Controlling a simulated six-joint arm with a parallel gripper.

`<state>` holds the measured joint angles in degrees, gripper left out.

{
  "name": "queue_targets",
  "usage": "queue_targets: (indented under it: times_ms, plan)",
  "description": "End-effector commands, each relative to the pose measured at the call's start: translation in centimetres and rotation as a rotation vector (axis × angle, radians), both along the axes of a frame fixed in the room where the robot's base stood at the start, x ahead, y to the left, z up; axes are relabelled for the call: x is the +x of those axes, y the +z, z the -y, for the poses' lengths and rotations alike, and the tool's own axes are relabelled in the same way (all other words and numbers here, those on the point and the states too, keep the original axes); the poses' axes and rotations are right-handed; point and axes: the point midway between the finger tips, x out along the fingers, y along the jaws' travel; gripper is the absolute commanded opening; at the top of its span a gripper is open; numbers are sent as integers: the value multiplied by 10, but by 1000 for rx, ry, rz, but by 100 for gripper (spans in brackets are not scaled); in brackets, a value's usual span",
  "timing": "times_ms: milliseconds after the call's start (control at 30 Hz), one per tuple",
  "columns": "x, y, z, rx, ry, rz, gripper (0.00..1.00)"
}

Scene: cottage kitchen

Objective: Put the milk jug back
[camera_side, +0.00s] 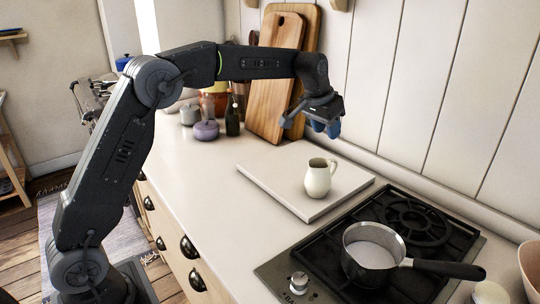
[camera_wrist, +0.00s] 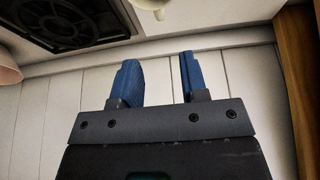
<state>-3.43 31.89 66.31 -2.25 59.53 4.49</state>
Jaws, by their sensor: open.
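The milk jug (camera_side: 319,178) is cream-white with a handle on its right side. It stands upright on a pale square board (camera_side: 270,191) on the worktop, left of the hob. My gripper (camera_side: 327,128) is above the jug and apart from it, with its blue fingers open and empty. In the wrist view my two blue fingers (camera_wrist: 158,80) are spread with nothing between them. Only a small part of the jug (camera_wrist: 178,8) shows at the top edge of the wrist view.
A saucepan (camera_side: 371,254) with white liquid sits on the black gas hob (camera_side: 330,240), its handle pointing right. Wooden cutting boards (camera_side: 272,75) lean on the panelled wall behind my gripper. Pots and bottles (camera_side: 206,130) stand at the back left. The front left worktop (camera_side: 215,190) is clear.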

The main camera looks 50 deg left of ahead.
Motion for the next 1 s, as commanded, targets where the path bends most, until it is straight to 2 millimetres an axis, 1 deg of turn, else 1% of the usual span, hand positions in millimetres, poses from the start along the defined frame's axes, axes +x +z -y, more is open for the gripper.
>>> queue_targets:
  times_ms: [67, 167, 267, 367, 400, 467, 500, 567, 600, 667, 700, 767, 800, 900, 1000]
  plan:
    - [-1, 2, 0, 0, 0, 1, 40]
    - [-13, 11, 2, 1, 0, 7, 40]
    - [-42, 30, 6, 2, 0, 17, 40]
    - [-86, 48, 11, 3, 2, 29, 40]
    - [-106, 54, 13, 4, 3, 35, 40]
    - [-136, 60, 16, 5, 4, 42, 40]
    - [-156, 63, 18, 6, 3, 47, 40]
    - [-186, 64, 20, 7, 4, 55, 40]
    - [-206, 63, 21, 7, 4, 61, 40]
    - [-237, 59, 23, 8, 4, 68, 40]
    - [-257, 54, 24, 8, 5, 73, 40]
    - [-285, 46, 26, 8, 6, 81, 40]
    - [-302, 39, 27, 8, 6, 85, 40]
    - [-337, 20, 28, 9, 7, 93, 40]
    - [-361, 4, 29, 9, 7, 99, 40]
